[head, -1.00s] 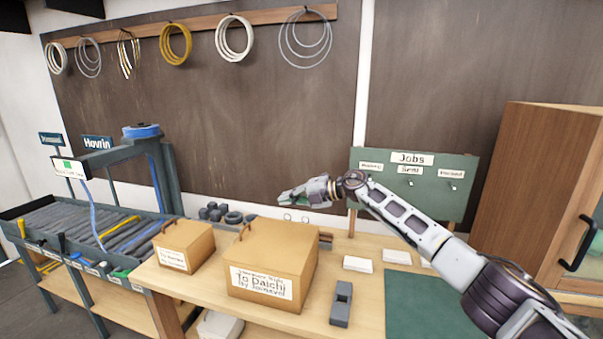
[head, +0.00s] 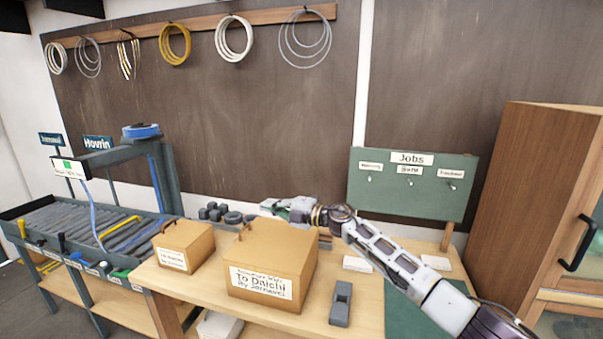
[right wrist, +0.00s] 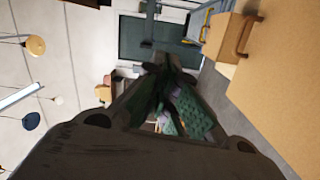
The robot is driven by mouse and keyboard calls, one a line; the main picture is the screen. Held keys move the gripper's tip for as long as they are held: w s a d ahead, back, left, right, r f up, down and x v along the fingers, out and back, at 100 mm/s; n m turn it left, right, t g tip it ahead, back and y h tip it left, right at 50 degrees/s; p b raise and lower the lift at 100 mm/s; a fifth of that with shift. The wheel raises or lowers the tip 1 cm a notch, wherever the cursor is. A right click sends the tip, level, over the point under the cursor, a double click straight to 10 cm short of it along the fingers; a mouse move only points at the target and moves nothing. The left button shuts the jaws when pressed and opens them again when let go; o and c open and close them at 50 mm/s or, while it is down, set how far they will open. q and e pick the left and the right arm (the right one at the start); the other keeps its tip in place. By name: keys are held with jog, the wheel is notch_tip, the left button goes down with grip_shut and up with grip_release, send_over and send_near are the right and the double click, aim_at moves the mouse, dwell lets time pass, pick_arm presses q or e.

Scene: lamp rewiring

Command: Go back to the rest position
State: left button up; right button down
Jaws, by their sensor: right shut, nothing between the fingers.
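My right gripper (head: 278,207) is shut and empty. In the head view it points left, just above and behind the large cardboard box (head: 300,258), and I cannot tell whether it touches anything. My right arm comes in from the lower right, over the bench. In the right wrist view the shut fingers (right wrist: 172,98) show in the middle, with nothing between them. My left gripper is in neither view.
A smaller box (head: 187,247) stands left of the large one on the wooden bench (head: 222,290). A grey block (head: 341,303) and white cards (head: 357,264) lie near my arm. The Jobs board (head: 411,190) stands behind it. A cabinet (head: 535,190) is at right.

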jog(key=s+d+f+m+t+h, duration=0.3)
jog(key=s+d+f+m+h, duration=0.5)
jog(key=d+f+m, duration=0.4)
jog(key=s+d+f+m+t+h, duration=0.3)
jog(key=s+d+f+m+h, duration=0.55)
jog(key=m, duration=0.45)
jog(key=s+d+f+m+g, duration=0.1)
jog(key=s+d+f+g, duration=0.25)
jog(key=s, duration=0.55)
jog(key=s+d+f+m+g, duration=0.1)
jog(key=s+d+f+g, duration=0.25)
jog(key=s, duration=0.55)
jog(key=s+d+f+m+g, duration=0.15)
jog(key=s+d+f, duration=0.3)
jog(key=s, duration=0.55)
notch_tip(320, 180, down, 33)
jog(key=s+g, duration=0.2)
jog(key=s+d+f, duration=0.2)
jog(key=s+f, duration=0.8)
jog(key=s, duration=0.1)
jog(key=s+d+f+n+g, duration=0.1)
jog(key=s+d+f, duration=0.1)
jog(key=s+f, duration=0.8)
jog(key=shift+s, duration=0.85)
